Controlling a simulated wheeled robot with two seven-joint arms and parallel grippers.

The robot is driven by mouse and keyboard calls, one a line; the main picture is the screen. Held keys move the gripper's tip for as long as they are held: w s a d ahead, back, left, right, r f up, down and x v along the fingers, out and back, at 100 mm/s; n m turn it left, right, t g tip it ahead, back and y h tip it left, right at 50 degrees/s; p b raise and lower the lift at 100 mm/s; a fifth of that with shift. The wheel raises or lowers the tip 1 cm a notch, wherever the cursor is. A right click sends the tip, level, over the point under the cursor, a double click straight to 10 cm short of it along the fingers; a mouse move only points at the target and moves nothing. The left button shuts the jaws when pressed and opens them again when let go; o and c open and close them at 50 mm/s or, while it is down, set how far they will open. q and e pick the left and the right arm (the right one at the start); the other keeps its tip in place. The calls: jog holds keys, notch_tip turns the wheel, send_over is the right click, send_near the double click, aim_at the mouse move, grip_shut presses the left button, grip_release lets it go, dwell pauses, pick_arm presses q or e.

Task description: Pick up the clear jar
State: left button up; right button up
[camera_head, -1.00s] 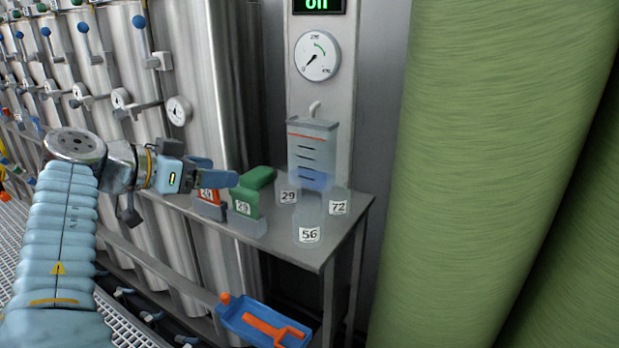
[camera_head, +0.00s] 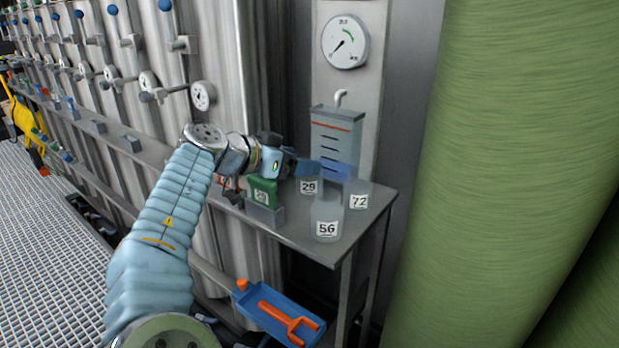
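Several clear jars with white number labels stand on the small metal table (camera_head: 330,256). Jar 56 (camera_head: 327,213) is at the front, jar 72 (camera_head: 358,193) at the right, and jar 29 (camera_head: 309,187) behind at the left. The task does not say which jar. My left gripper (camera_head: 318,168) reaches in from the left at the top of jar 29 and overlaps it in the picture. Its blue fingers are seen nearly side-on, so I cannot tell their gap or whether they touch the jar. My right gripper is out of view.
A graduated tank (camera_head: 336,135) is behind. A blue tray (camera_head: 262,320) with an orange tool hangs below. A large green cylinder (camera_head: 500,180) stands at right.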

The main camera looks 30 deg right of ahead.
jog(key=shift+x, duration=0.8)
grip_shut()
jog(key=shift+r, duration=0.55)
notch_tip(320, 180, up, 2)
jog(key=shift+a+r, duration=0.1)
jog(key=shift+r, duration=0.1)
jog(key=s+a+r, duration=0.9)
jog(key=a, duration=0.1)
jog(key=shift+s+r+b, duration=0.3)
jog(key=shift+b, duration=0.1)
